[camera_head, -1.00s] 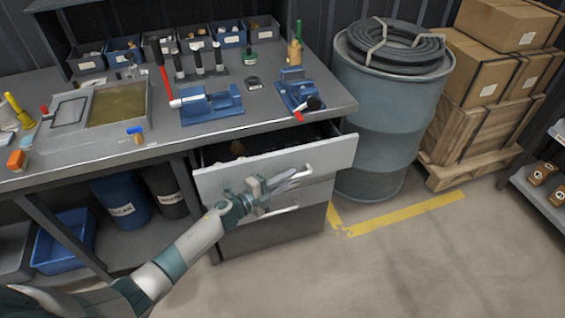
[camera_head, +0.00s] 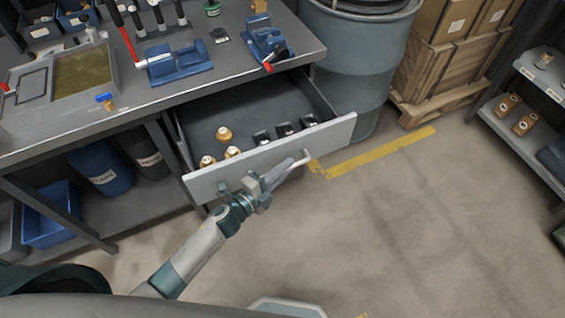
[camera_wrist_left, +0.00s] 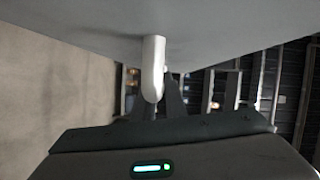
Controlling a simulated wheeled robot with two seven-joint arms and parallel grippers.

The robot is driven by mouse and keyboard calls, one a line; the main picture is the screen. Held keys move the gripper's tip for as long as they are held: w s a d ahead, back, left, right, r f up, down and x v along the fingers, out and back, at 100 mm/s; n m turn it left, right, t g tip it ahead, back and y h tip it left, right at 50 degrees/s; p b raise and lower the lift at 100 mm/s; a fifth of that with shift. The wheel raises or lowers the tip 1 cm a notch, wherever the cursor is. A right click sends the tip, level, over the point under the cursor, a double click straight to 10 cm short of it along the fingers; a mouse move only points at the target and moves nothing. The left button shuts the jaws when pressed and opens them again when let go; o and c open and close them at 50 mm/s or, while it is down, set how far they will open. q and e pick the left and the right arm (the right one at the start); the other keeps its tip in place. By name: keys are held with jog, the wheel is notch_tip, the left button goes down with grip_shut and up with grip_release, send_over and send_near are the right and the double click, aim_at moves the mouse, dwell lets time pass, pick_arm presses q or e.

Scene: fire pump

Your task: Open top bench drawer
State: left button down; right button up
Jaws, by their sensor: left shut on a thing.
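The top bench drawer (camera_head: 330,135) is pulled well out from under the bench, and its inside shows. It holds several brass-coloured fittings (camera_head: 224,134) and several dark pieces (camera_head: 285,130). My left gripper (camera_head: 272,178) is at the drawer's front panel, shut on its pale bar handle (camera_head: 301,160). In the left wrist view the handle (camera_wrist_left: 153,70) stands out from the panel (camera_wrist_left: 110,25) at the gripper's fingers (camera_wrist_left: 155,105), which are partly hidden behind the gripper body. My right gripper is not in view.
The workbench (camera_head: 225,85) carries two blue vises (camera_head: 178,62) and a tray (camera_head: 85,72). A blue-grey drum (camera_head: 350,60) stands right of the drawer. A shelf (camera_head: 520,125) is at far right. The floor (camera_head: 400,220) in front is clear.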

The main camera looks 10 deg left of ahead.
pick_arm(q)
jog(key=c, duration=1.8)
grip_release()
